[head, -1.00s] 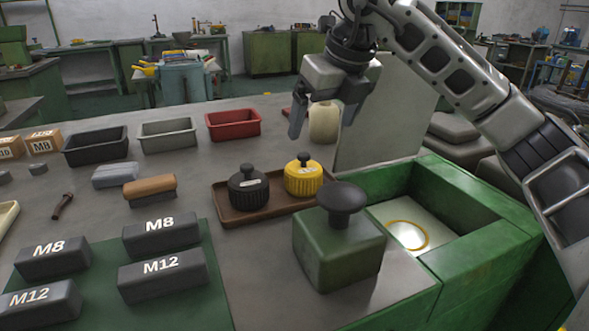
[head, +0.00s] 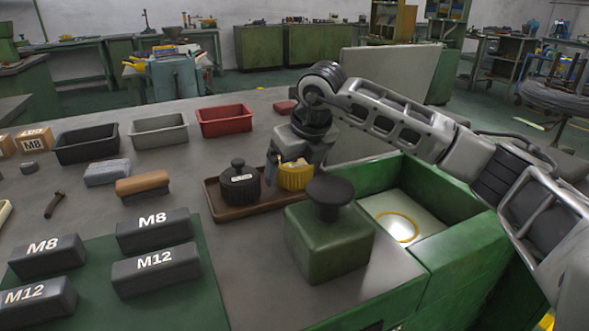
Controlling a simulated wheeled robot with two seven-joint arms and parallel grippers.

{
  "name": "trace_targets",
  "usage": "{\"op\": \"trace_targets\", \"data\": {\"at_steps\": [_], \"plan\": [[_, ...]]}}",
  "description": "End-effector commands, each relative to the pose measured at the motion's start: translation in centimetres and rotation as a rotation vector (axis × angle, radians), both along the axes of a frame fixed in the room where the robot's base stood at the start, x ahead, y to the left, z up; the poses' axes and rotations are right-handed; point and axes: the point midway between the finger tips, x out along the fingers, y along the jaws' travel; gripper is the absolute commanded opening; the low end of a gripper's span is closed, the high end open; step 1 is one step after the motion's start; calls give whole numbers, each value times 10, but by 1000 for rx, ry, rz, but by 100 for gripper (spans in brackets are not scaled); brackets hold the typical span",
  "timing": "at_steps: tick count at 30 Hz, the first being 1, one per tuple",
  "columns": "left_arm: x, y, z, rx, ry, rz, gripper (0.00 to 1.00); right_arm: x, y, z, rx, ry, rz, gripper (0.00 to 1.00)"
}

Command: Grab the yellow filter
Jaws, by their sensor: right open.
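The yellow filter (head: 295,177) is a ribbed round cap standing on a brown tray (head: 229,211), beside a black filter (head: 240,187) with a knob and a white label. My right gripper (head: 288,172) points down over the yellow filter, with its open fingers at either side of it. The gripper body hides the filter's knob and top. I cannot tell whether the fingers touch it. My left gripper is not in view.
A green block with a black knob (head: 329,235) stands just in front of the tray. A green-walled bin (head: 446,252) with a yellow ring is at the right. Black, grey and red bins (head: 224,121) line the back. Labelled M8 and M12 blocks (head: 155,270) lie front left.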

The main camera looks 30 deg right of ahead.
Motion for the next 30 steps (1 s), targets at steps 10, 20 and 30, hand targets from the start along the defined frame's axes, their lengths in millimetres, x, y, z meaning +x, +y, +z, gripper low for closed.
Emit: {"op": "trace_targets", "data": {"at_steps": [10,20,30], "plan": [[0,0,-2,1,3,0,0,1,0,-1,0,-1,1,62],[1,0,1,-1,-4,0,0,1,0,-1,1,-2,0,39],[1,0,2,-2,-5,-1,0,1,1,24,1,-4,1,39]]}}
